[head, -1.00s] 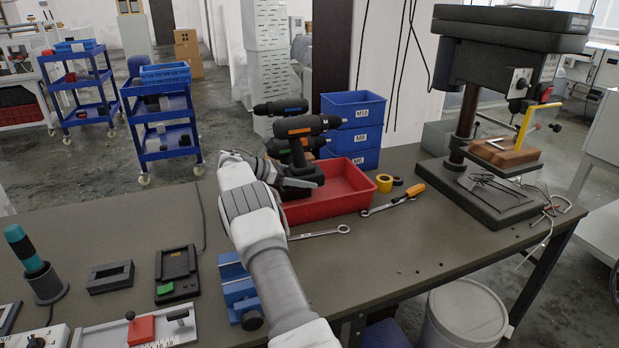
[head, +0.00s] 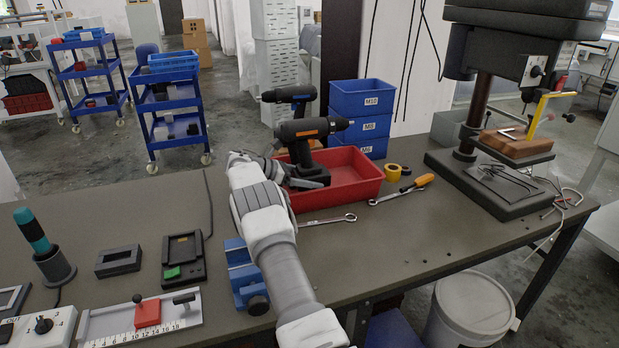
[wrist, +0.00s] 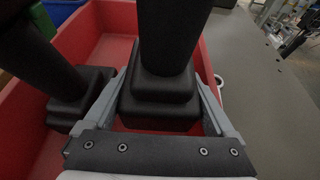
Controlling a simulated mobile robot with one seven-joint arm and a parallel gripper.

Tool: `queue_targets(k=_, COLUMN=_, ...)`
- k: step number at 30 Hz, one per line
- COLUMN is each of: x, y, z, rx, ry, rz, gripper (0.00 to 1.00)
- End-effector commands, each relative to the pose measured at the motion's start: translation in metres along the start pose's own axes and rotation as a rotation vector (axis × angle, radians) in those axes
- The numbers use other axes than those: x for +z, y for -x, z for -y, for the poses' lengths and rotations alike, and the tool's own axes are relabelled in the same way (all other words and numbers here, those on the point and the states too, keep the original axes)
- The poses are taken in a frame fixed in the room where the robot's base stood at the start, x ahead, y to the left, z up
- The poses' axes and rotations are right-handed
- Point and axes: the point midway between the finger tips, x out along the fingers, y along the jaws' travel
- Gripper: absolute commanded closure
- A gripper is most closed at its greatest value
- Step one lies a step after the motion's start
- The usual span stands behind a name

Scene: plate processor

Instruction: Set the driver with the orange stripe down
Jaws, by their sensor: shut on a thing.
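The driver with the orange stripe (head: 312,130) is dark and upright, chuck to the right, over the left part of the red tray (head: 362,190). My gripper (head: 303,181) is shut around its base. In the wrist view the fingers lie on both sides of the black base (wrist: 160,103), above the tray's red floor. I cannot tell whether the base touches the floor. Another driver, with a blue stripe (head: 301,98), stands behind it. In the wrist view a neighbouring driver's base (wrist: 78,98) stands in the tray, to the left and apart from the held one.
Blue bins (head: 360,97) are stacked behind the tray. A yellow tape roll (head: 392,172), an orange-handled screwdriver (head: 418,184) and a wrench (head: 325,220) lie nearby. A drill press (head: 500,180) stands at the right. The bench front right of the tray is mostly clear.

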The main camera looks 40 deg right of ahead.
Motion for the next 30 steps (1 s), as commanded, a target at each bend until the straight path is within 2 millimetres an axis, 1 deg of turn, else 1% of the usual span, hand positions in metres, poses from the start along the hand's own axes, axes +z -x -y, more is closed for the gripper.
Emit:
queue_targets(k=1, x=0.003, y=0.001, z=-0.001, rx=0.003, ry=-0.005, rz=0.006, gripper=1.0)
queue_targets(k=13, x=-0.003, y=-0.002, z=-0.001, rx=0.003, ry=-0.006, rz=0.006, gripper=1.0)
queue_targets(k=14, x=-0.008, y=-0.003, z=0.0, rx=0.001, ry=-0.001, rz=0.0, gripper=0.05)
queue_targets(k=15, x=-0.008, y=-0.003, z=0.0, rx=0.001, ry=-0.001, rz=0.0, gripper=0.0)
queue_targets(k=22, x=-0.007, y=-0.003, z=0.0, rx=0.0, ry=-0.001, rz=0.0, gripper=0.0)
queue_targets(k=26, x=0.002, y=0.0, z=0.0, rx=0.0, ry=-0.002, rz=0.0, gripper=0.0)
queue_targets(k=27, x=0.008, y=0.003, z=0.0, rx=0.001, ry=-0.002, rz=-0.001, gripper=0.0)
queue_targets(k=30, x=0.005, y=0.024, z=-0.001, rx=0.004, ry=-0.001, rz=0.0, gripper=0.0)
